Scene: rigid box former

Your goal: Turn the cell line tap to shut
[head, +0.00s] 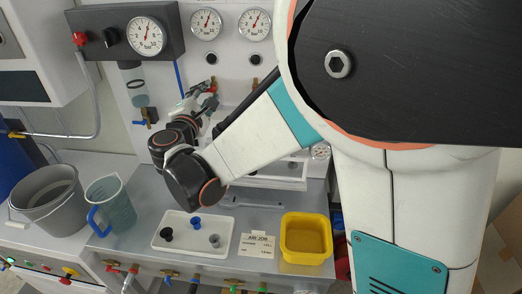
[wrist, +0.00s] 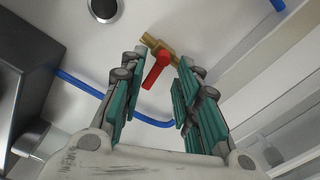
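A brass tap with a red lever (wrist: 156,69) shows in the wrist view, mounted on the pale panel, with a blue tube by it. No label on it is readable, so I cannot tell from the frames that it is the cell line tap. My gripper (wrist: 163,80) is open, with one finger pad on each side of the red lever. I see no clear contact. In the head view, my gripper (head: 198,97) reaches the back panel below the gauges, near the red lever (head: 212,90). My arm hides part of the panel there.
Gauges (head: 146,36) line the panel. A blue-handled tap (head: 146,122) is to the left. Several taps line the front edge.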

